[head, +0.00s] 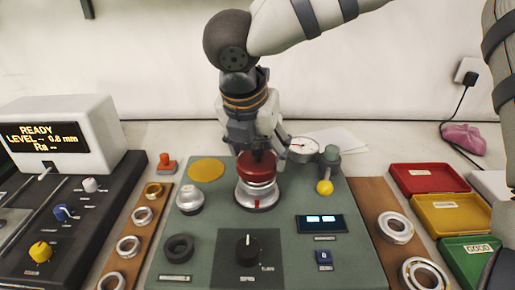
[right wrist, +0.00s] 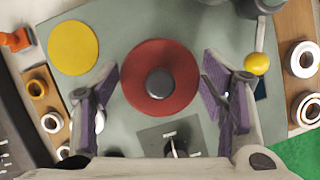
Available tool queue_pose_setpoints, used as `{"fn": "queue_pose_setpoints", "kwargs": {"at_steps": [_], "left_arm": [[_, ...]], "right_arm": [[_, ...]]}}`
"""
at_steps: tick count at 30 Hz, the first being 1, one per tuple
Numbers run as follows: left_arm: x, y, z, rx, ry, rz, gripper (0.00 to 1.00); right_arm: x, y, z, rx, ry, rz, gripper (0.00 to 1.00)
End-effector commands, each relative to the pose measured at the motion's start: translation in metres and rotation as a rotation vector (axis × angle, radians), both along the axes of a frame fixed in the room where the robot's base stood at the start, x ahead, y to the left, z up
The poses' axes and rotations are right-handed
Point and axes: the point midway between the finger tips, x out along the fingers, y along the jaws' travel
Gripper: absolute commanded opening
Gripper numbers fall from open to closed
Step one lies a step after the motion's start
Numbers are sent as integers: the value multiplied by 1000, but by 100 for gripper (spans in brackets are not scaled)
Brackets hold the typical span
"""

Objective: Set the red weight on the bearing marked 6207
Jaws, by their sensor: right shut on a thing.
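The red weight (head: 257,168), a round disc with a dark knob on top, is over the silver spindle base (head: 257,196) on the green panel. My right gripper (head: 259,150) points down and is shut on the weight. In the right wrist view the red disc (right wrist: 160,105) lies between the two fingers (right wrist: 160,85). I cannot tell whether the weight rests on what is below it or hangs just above. No 6207 marking is readable. Bearing rings stand on the left wooden strip (head: 112,266) and the right one (head: 370,190). My left gripper is not in view.
A dial gauge (head: 303,147) on a post stands close right of my gripper, with a yellow ball (head: 325,187) nearby. A silver dome (head: 190,198) and dark ring (head: 179,247) are left. Red (head: 426,178), yellow (head: 450,212) and green (head: 470,255) trays stand right.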

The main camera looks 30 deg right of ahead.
Motion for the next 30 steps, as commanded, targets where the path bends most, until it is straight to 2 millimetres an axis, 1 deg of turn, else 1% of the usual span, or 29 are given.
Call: {"fn": "queue_pose_setpoints", "kwargs": {"at_steps": [7,21,30], "left_arm": [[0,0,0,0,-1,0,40],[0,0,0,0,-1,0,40],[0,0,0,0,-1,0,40]], "right_arm": [[0,0,1,0,-3,0,12],[0,0,-11,-1,-4,0,12],[0,0,-11,0,-4,0,12]]}}
